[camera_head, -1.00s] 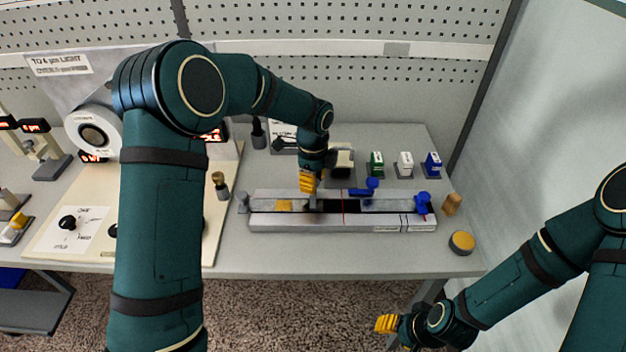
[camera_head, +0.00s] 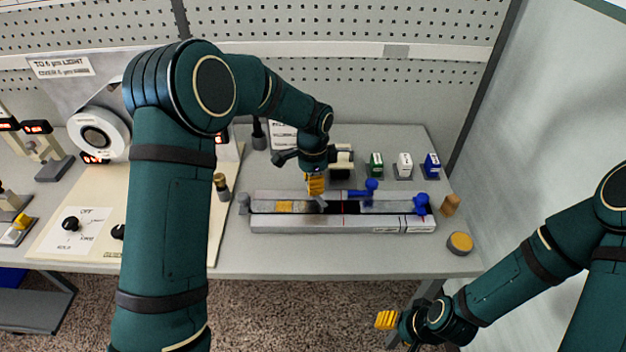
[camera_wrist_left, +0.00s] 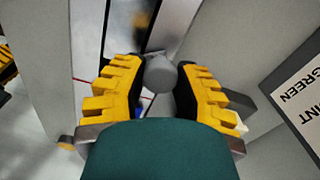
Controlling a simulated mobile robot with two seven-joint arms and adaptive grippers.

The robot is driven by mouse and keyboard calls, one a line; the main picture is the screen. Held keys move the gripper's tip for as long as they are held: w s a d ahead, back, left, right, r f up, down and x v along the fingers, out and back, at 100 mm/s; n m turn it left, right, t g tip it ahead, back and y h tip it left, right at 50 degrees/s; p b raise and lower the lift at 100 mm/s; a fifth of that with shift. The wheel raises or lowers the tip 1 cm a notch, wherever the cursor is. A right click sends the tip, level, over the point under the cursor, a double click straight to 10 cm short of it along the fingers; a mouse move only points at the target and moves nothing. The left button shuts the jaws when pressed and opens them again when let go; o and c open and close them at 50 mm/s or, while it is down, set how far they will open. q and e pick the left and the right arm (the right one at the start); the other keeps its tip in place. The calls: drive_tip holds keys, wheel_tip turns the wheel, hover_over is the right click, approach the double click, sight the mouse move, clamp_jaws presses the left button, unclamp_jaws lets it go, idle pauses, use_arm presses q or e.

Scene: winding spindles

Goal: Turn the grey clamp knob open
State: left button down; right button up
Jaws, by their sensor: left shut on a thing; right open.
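The grey clamp knob (camera_wrist_left: 159,76) shows in the left wrist view between the yellow-padded fingers of my left gripper (camera_wrist_left: 160,92), which is shut on it. In the head view my left gripper (camera_head: 315,184) is at the long pale fixture (camera_head: 290,222), near its back rail. A small grey piece (camera_head: 320,203) shows just below its fingertips; the fingers hide most of the knob there. My right gripper (camera_head: 387,320) is open and empty, low in front of the table edge.
A blue lever knob (camera_head: 371,186) and a blue end knob (camera_head: 422,203) are on the fixture's right half. Green (camera_head: 376,164), white (camera_head: 404,163) and blue (camera_head: 432,163) boxes stand behind. A round tin (camera_head: 460,242) is at the right. My left arm hides part of the pale board (camera_head: 60,255).

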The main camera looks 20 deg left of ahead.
use_arm(q)
drive_tip(key=n, duration=0.5)
drive_tip(key=shift+n+p, duration=0.3)
drive_tip(key=shift+p, duration=0.05)
drive_tip(key=n, duration=0.5)
drive_tip(key=shift+p, duration=0.3)
drive_tip(key=shift+f+n, duration=0.1)
drive_tip(key=shift+n, duration=0.2)
drive_tip(key=shift+s, duration=0.1)
drive_tip(key=c, duration=0.6)
unclamp_jaws()
drive_tip(key=shift+r, duration=0.45)
wheel_tip(320, 180, up, 11)
